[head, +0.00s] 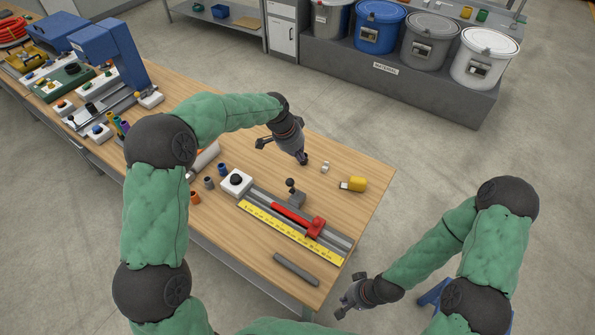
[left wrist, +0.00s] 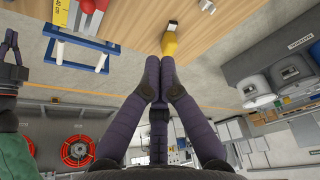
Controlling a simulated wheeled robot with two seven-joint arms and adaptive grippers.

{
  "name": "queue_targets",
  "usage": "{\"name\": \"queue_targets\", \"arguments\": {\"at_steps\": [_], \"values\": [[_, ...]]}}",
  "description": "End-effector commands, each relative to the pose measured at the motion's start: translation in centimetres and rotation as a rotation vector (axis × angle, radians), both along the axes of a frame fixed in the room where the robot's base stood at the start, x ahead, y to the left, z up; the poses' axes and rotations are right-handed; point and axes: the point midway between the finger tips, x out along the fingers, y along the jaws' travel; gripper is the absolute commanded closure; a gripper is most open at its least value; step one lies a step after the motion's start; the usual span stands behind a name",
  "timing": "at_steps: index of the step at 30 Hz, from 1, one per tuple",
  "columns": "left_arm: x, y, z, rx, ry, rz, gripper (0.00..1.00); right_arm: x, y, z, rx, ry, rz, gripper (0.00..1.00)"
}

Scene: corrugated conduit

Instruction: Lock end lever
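A rail fixture (head: 270,208) lies on the wooden bench, with a red slide and clamp (head: 315,227) toward its right end. A small lever with a dark ball knob (head: 291,184) stands upright on a grey block (head: 297,200) at the rail's far side. Whether it is locked cannot be told. My left gripper (head: 282,151) is above the bench, beyond the knob and apart from it. My right gripper (head: 348,296) is open and empty, off the bench's near right edge.
A yellow ruler (head: 290,233) runs along the rail's near side; a dark bar (head: 296,268) lies closer. A yellow-bodied item (head: 356,184) and a small pale block (head: 325,167) lie to the right. A white box with a black knob (head: 236,182) adjoins the rail's left end.

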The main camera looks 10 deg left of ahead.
Motion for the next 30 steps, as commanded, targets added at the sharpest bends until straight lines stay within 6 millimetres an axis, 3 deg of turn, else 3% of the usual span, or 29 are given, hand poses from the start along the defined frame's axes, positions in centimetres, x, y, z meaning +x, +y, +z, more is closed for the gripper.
{"name": "queue_targets", "arguments": {"at_steps": [8, 23, 30], "values": [[0.3, -0.5, -1.8, 0.0, 0.003, 0.0, 1.0, 0.1, 0.0, 0.0, 0.0, -0.001, 0.0, 1.0], [2.0, -2.5, -9.5, 0.0, 0.002, 0.001, 1.0, 0.1, 0.0, 0.2, 0.0, -0.001, 0.0, 1.0], [0.4, -0.3, -9.4, 0.0, 0.0, 0.004, 1.0, 0.1, 0.0, 0.6, 0.0, -0.001, 0.0, 1.0]]}}
